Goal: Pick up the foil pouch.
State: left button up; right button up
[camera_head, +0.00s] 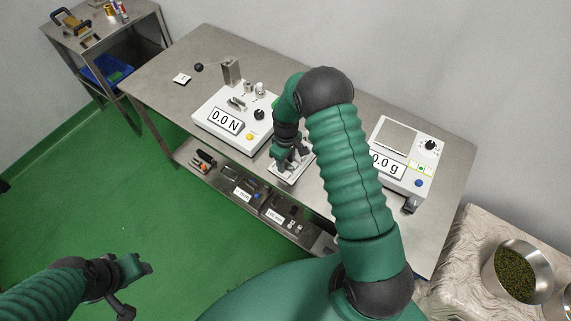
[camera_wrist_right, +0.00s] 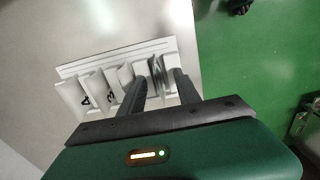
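My right gripper (camera_wrist_right: 163,82) is open, with one dark finger on each side of this pouch and gaps still showing. In the head view my right gripper (camera_head: 286,158) is over the rack (camera_head: 285,178) at the table's front edge, and it hides most of the packets. My left gripper (camera_head: 140,268) is over the green floor, away from the table; its finger opening is unclear.
A white force tester (camera_head: 210,122) reading 0.0 N stands left of the rack. A scale (camera_head: 407,181) stands to the right. A lower shelf (camera_head: 222,179) holds tools and labelled bins. A bowl of green leaves (camera_head: 515,272) is at far right. The table's left end is mostly clear.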

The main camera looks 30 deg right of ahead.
jog(key=shift+d+f, duration=0.1)
jog(key=shift+d, duration=0.1)
jog(key=shift+c, duration=0.6)
jog(key=shift+w, duration=0.1)
jog(key=shift+c, duration=1.3)
jog(key=shift+a, duration=0.2)
grip_shut()
